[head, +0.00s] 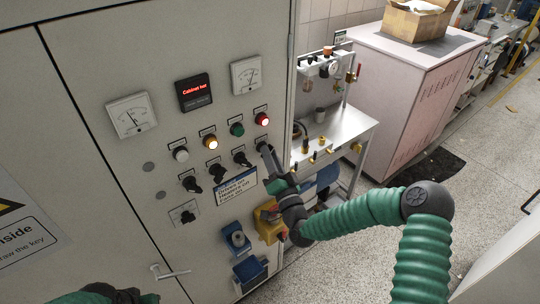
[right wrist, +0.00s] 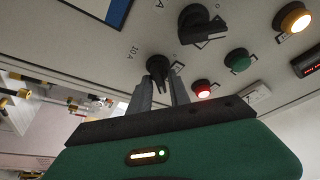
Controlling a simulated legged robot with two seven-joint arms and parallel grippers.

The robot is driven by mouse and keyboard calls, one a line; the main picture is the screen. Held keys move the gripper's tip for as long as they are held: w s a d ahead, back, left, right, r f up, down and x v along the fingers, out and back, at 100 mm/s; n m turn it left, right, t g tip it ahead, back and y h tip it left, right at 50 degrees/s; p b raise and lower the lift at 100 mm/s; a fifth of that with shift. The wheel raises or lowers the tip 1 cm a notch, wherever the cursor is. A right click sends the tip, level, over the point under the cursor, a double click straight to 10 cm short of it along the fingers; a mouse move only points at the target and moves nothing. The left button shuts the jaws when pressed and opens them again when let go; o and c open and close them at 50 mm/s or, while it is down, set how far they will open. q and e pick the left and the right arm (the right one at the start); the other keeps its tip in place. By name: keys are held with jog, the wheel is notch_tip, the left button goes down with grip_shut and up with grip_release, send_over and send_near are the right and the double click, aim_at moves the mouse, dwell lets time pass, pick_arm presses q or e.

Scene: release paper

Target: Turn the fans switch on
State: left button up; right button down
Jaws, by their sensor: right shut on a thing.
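The grey cabinet front carries a row of black rotary switches below a row of round lamps. My right gripper (head: 266,158) is at the rightmost switch (head: 261,147), below the lit red lamp (head: 262,119). In the right wrist view its two fingers (right wrist: 161,84) are shut on that black knob (right wrist: 157,64), one on each side.
Other black switches (head: 241,158) sit to the left. A blue and white label (head: 236,186) is below them. A display (head: 194,92) reads "Cabinet hot". Padlock-like blue fittings (head: 236,238) and a yellow box (head: 268,222) are lower down. A metal bench (head: 340,130) stands right.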

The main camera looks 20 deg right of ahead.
jog(key=shift+m, duration=0.3)
jog(key=c, duration=1.6)
grip_release()
jog(key=shift+d, duration=0.1)
jog(key=shift+o, duration=0.6)
jog(key=shift+f, duration=0.1)
jog(key=shift+d, duration=0.1)
jog(key=b+v, duration=0.2)
jog(key=v, duration=1.4)
jog(key=shift+s+b, duration=0.4)
